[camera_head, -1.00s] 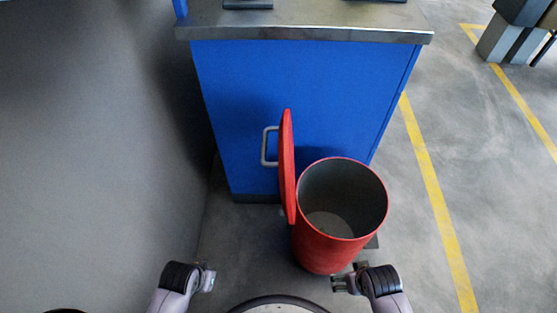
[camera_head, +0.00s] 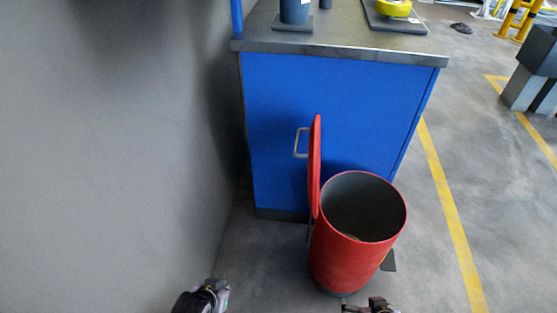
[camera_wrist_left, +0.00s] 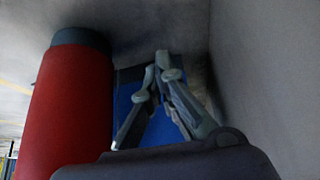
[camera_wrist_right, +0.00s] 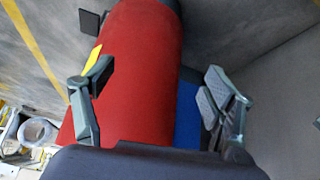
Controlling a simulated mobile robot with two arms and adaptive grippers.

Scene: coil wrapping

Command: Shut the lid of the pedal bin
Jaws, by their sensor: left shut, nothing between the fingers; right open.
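The red pedal bin (camera_head: 350,255) stands upright on the floor in front of the blue cabinet. Its red lid (camera_head: 315,165) stands upright at the left side of the rim, so the bin is open and its grey inside shows. My left gripper (camera_head: 220,288) is low at the left of the head view, shut and empty, apart from the bin. The bin also shows at the left of the left wrist view (camera_wrist_left: 70,110). My right gripper (camera_wrist_right: 150,95) is open, with the bin body (camera_wrist_right: 145,70) filling much of the view between and beyond its fingers. I cannot tell whether it touches.
The blue cabinet (camera_head: 335,110) with a grey handle (camera_head: 300,143) and a metal top stands close behind the lid. A grey wall (camera_head: 110,150) runs along the left. Floor to the right of the bin is clear, with a yellow line (camera_head: 450,215).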

